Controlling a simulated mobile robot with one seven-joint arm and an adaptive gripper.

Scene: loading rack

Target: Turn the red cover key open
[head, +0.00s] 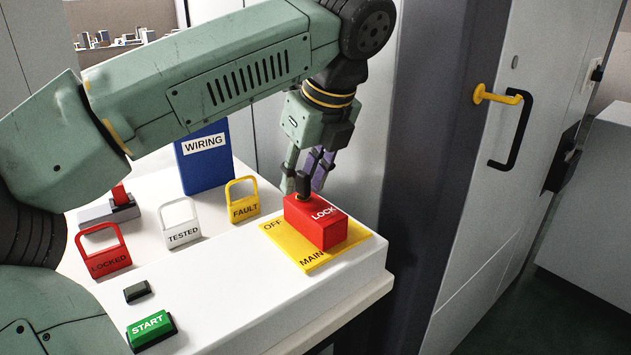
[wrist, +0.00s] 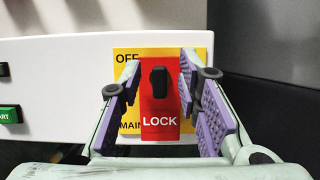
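The red cover (head: 322,222), marked LOCK, sits on a yellow plate (head: 300,252) marked OFF and MAIN, at the right end of the white console. Its black key (head: 303,183) stands on top of the cover. In the wrist view the key (wrist: 158,82) lies lengthwise along the red cover (wrist: 160,122). My gripper (wrist: 160,95) is open, with one purple-padded finger on each side of the cover and a gap to the key on both sides. In the head view my gripper (head: 305,180) is just above the cover, and its fingers partly overlap the key.
Padlock-shaped tags stand on the console: red LOCKED (head: 105,262), white TESTED (head: 183,236) and yellow FAULT (head: 243,210). A blue WIRING binder (head: 205,165) stands behind. A green START button (head: 150,330) is at the front. A cabinet door with a black handle (head: 512,130) is at right.

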